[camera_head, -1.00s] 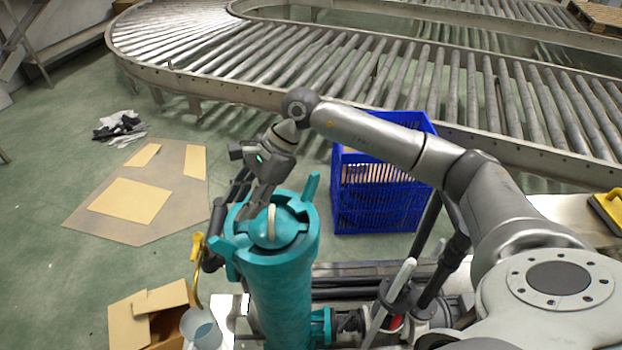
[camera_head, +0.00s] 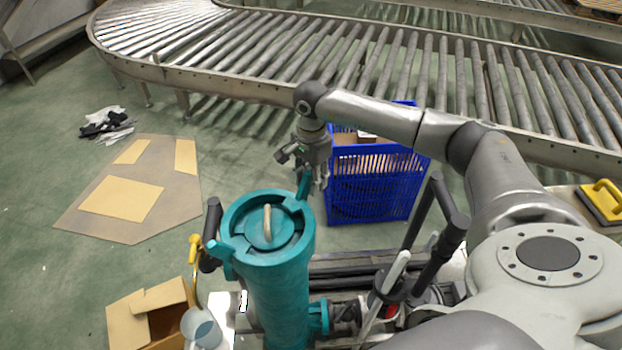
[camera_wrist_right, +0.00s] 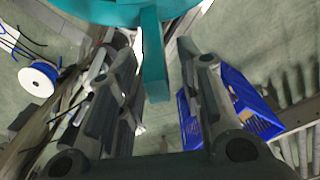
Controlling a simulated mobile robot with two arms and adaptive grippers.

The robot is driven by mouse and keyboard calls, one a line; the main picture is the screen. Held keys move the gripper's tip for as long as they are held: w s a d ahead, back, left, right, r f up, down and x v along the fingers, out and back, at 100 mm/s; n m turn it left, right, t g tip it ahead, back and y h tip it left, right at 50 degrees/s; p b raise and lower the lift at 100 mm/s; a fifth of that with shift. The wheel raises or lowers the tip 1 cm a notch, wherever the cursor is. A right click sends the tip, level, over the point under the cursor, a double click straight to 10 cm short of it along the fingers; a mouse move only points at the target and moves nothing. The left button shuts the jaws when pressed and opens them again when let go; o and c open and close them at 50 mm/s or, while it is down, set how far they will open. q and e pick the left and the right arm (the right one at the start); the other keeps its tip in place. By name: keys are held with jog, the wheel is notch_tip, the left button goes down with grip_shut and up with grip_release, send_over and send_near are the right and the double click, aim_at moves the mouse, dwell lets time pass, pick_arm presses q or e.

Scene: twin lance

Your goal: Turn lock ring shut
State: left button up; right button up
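The teal lock ring (camera_head: 228,219) sits around the top of an upright teal cylinder (camera_head: 277,300) in the head view. Inside it is a round teal lid (camera_head: 283,231) with a pale handle (camera_head: 267,224). My right gripper (camera_head: 320,182) points down at the back-right lug. In the right wrist view its fingers are apart, with the teal lug (camera_wrist_right: 153,60) between them; I cannot tell whether they touch it. My left gripper is not in view.
A blue crate (camera_head: 375,195) stands on the floor behind the cylinder, close to my right gripper. Black bars (camera_head: 421,212) rise to the cylinder's right. A roller conveyor (camera_head: 350,55) runs behind.

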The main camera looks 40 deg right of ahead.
jog(key=shift+f, duration=1.1)
grip_shut()
